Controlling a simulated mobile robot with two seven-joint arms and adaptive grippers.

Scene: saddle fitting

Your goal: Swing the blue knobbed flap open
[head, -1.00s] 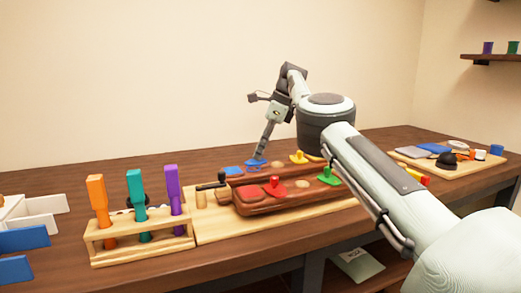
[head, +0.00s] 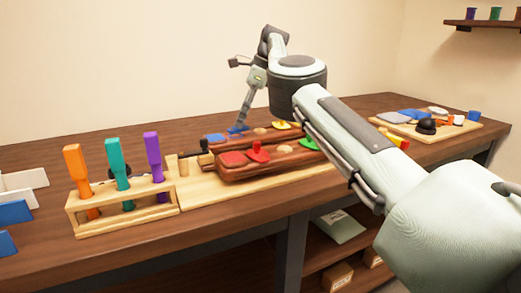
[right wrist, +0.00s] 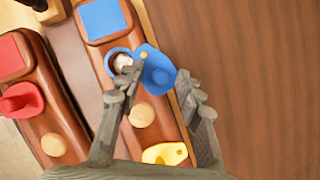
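The blue knobbed flap (right wrist: 158,72) lies on the far brown saddle block (right wrist: 82,75). In the right wrist view it is turned to the right of a blue-rimmed round opening (right wrist: 121,57), and a pale inside shows there. A small yellowish pin sits between flap and opening. My right gripper (right wrist: 158,73) is open, with one finger on each side of the flap's knob; contact is unclear. In the head view the right gripper (head: 238,125) reaches down to the blue flap from behind my arm. My left gripper is out of view.
Blue square (right wrist: 102,18), wooden disc (right wrist: 153,111) and yellow flap (right wrist: 165,153) share the block. The near block carries a red flap (head: 258,152) and green flap (head: 309,144). A tool rack (head: 125,219) stands left, a loaded tray (head: 460,130) right. Bare tabletop lies behind.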

